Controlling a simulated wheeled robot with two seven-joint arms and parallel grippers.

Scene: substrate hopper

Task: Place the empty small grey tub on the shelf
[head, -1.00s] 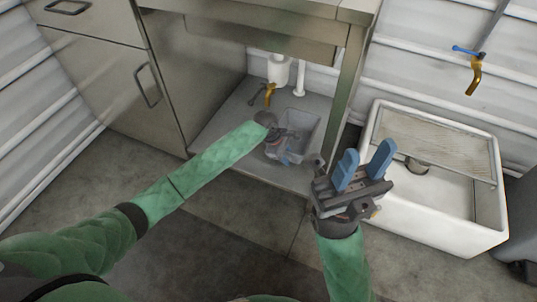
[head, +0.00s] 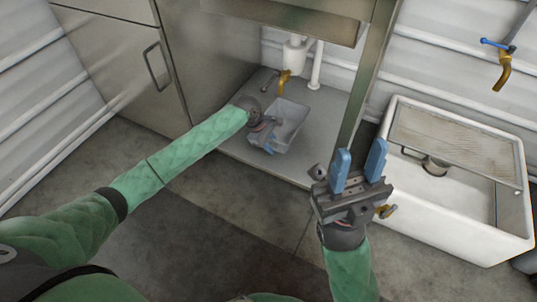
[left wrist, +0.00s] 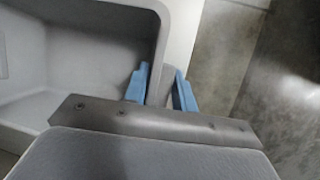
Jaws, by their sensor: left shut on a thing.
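The small grey tub (head: 290,117) is in the recess under the metal counter, over the grey shelf (head: 325,112). It looks empty. I cannot tell whether its base touches the shelf. My left gripper (head: 268,140) is at the tub's near left side, shut on its rim. In the left wrist view, the blue fingers of the left gripper (left wrist: 160,88) sit on either side of the wall of the tub (left wrist: 60,85). My right gripper (head: 359,160) is open and empty, in front of the shelf's right side.
A brass tap (head: 284,78) and white drain pipes (head: 296,52) stand behind the tub. A counter leg (head: 362,95) bounds the recess at right, a metal cabinet (head: 125,70) at left. A white sink (head: 430,215) stands further right.

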